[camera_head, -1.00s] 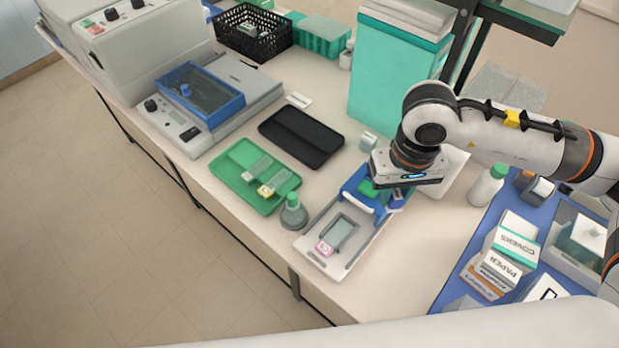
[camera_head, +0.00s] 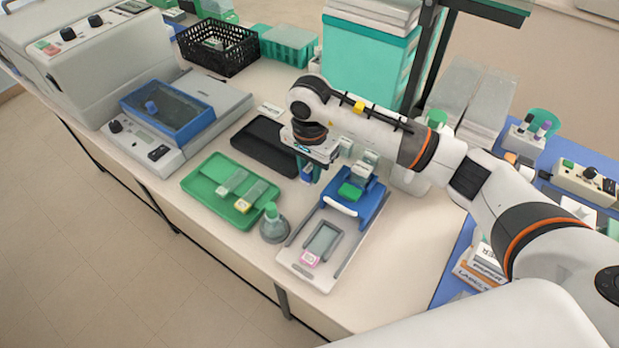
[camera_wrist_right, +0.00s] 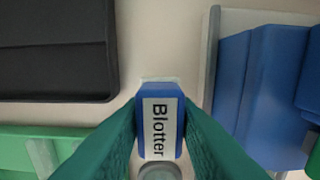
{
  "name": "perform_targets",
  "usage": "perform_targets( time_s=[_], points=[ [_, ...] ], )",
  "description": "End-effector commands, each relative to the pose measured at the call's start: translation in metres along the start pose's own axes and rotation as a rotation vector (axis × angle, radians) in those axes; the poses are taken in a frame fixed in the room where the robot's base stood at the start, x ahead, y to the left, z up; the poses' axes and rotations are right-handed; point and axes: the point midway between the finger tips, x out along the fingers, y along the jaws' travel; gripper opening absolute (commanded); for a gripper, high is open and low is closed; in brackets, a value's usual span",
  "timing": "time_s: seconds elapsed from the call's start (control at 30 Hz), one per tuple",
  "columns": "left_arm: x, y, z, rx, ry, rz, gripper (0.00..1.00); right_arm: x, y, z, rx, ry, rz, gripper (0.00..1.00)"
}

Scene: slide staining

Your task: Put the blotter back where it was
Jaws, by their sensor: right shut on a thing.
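The blotter (camera_wrist_right: 160,122) is a small blue block with a white label reading "Blotter". My right gripper (camera_wrist_right: 160,138) is shut on it, with a green finger on each side. In the head view the blotter (camera_head: 307,173) shows as blue below my right gripper (camera_head: 309,166), between the black tray (camera_head: 262,148) and the blue-and-grey slide device (camera_head: 365,205). In the wrist view a small pale patch (camera_wrist_right: 159,79) lies on the bench just past the blotter. Whether the blotter touches the bench I cannot tell. My left gripper is not in view.
A green tray (camera_head: 205,200) with slides lies at the left, beside a green-capped flask (camera_head: 272,225). In the wrist view the black tray (camera_wrist_right: 55,55) is left and the blue device (camera_wrist_right: 265,80) right of the blotter. A teal box stands behind.

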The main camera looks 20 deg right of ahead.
Motion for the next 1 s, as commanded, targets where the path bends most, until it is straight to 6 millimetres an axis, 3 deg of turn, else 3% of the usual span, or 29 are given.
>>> perform_targets(
  time_s=[0.33, 0.73, 0.77, 0.87, 1.0],
  points=[
    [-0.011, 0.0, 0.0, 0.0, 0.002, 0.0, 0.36, 0.038, 0.0, -0.001, -0.002, 0.002, 0.0, 0.1],
    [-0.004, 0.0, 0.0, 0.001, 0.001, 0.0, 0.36, 0.045, 0.0, 0.0, -0.003, -0.001, 0.002, 0.1],
    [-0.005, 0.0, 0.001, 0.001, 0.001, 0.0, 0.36, 0.043, 0.0, 0.0, -0.003, 0.0, 0.002, 0.31],
    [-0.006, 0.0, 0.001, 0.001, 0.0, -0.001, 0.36, 0.043, 0.0, 0.0, -0.003, 0.0, 0.001, 0.48],
    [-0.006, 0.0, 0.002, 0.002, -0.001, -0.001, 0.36, 0.043, 0.0, 0.0, -0.003, 0.0, 0.001, 0.48]
  ],
)
